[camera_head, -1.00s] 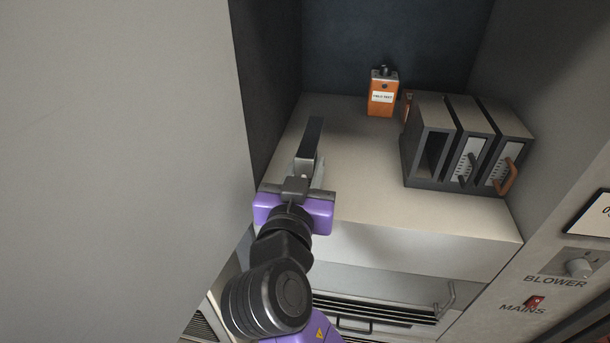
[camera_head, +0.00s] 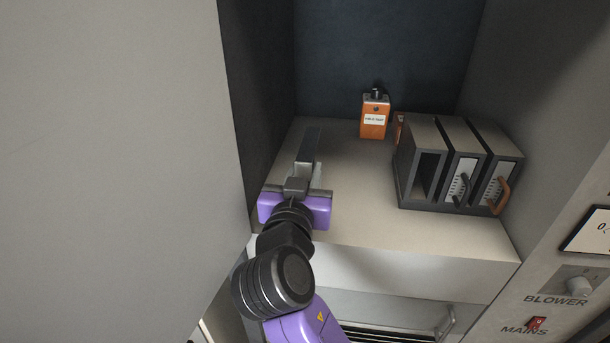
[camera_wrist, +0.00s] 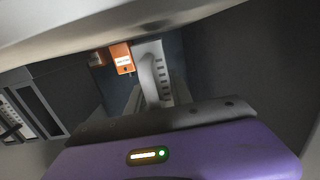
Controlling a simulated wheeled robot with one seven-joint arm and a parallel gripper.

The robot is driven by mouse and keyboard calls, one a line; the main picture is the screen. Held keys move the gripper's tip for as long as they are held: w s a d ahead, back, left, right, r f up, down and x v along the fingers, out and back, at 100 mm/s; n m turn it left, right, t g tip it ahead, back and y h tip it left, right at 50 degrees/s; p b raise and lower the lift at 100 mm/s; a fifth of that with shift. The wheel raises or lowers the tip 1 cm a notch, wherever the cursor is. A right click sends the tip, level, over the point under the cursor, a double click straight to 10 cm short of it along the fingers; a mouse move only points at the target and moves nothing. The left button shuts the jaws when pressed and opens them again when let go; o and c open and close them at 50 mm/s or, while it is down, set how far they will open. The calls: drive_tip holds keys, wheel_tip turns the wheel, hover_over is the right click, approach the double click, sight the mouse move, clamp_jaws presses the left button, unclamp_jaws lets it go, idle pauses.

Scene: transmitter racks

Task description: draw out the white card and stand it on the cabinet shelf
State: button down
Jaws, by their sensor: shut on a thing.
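The white card (camera_head: 304,172) is upright in my gripper (camera_head: 296,188), over the left part of the cabinet shelf (camera_head: 350,190). In the head view its dark top edge runs back from the jaws. In the wrist view the white card (camera_wrist: 165,75) shows its pale front with a handle and a row of slots. My gripper is shut on it, seemingly at the handle; the fingertips are mostly hidden. I cannot tell whether the card's bottom touches the shelf. The card rack (camera_head: 418,165) stands at the right, its left slot open and empty.
Two other cards, one with a black handle (camera_head: 462,187) and one with an orange handle (camera_head: 499,195), sit in the rack. An orange box (camera_head: 374,118) stands at the back. A cabinet wall (camera_head: 262,90) rises close left of my gripper. The shelf's middle is clear.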

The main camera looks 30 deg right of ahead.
drive_tip(key=shift+f+b, duration=0.8)
idle(0.4)
drive_tip(key=c, duration=1.1)
unclamp_jaws()
drive_tip(key=shift+o, duration=0.2)
